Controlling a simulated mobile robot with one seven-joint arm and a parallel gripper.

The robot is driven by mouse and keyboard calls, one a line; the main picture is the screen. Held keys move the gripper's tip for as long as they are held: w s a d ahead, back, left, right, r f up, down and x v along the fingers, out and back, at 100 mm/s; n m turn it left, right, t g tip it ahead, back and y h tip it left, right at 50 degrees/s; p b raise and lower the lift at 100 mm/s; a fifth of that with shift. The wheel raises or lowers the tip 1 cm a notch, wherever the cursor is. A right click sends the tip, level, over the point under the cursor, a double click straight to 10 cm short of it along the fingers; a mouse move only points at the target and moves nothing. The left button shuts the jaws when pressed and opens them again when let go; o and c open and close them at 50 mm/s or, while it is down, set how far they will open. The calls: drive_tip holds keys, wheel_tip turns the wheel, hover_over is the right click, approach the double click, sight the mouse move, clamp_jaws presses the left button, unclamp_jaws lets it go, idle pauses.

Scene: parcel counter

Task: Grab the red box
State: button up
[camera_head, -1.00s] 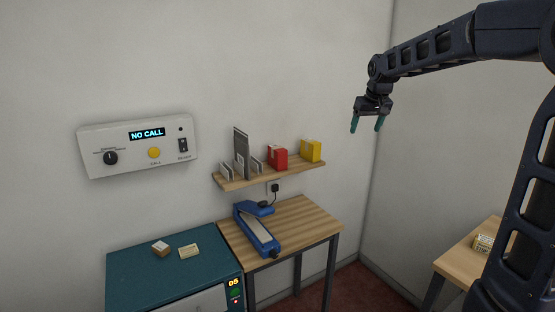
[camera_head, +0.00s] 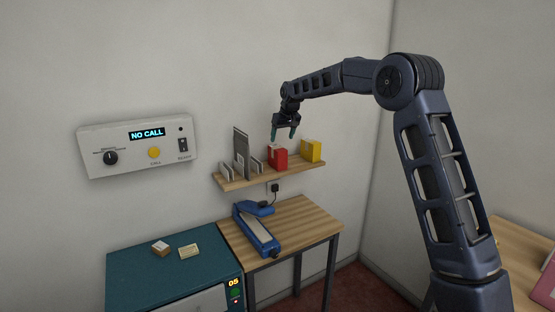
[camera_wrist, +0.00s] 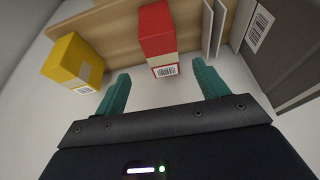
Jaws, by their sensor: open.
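The red box (camera_head: 278,160) stands upright on the wooden wall shelf, between grey-white upright pieces on its left and a yellow box on its right. In the wrist view the red box (camera_wrist: 156,36) shows a white label with a barcode, ahead of and between the teal fingertips. My gripper (camera_head: 283,134) is open and empty, pointing down just above the red box in the head view. In the wrist view my gripper (camera_wrist: 160,82) has its fingers wide apart, with the box not between them.
The yellow box (camera_head: 311,151) is close beside it on the shelf (camera_head: 236,184). Grey upright pieces (camera_head: 241,152) stand on the other side. Below are a blue sealer (camera_head: 256,230) on a wooden table (camera_head: 301,224) and a teal cabinet (camera_head: 130,268) with small boxes on top.

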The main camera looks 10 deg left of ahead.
sight(278, 148)
drive_tip(key=shift+w+a+f, duration=0.1)
drive_tip(key=shift+a+f, duration=0.3)
drive_tip(key=x, duration=1)
drive_tip(key=shift+w+r, duration=0.1)
drive_tip(key=shift+w, duration=0.1)
drive_tip(key=shift+a, duration=0.1)
drive_tip(key=shift+f, duration=0.35)
drive_tip(key=shift+w, duration=0.1)
drive_tip(key=c, duration=1.2)
drive_tip(key=shift+r, duration=0.1)
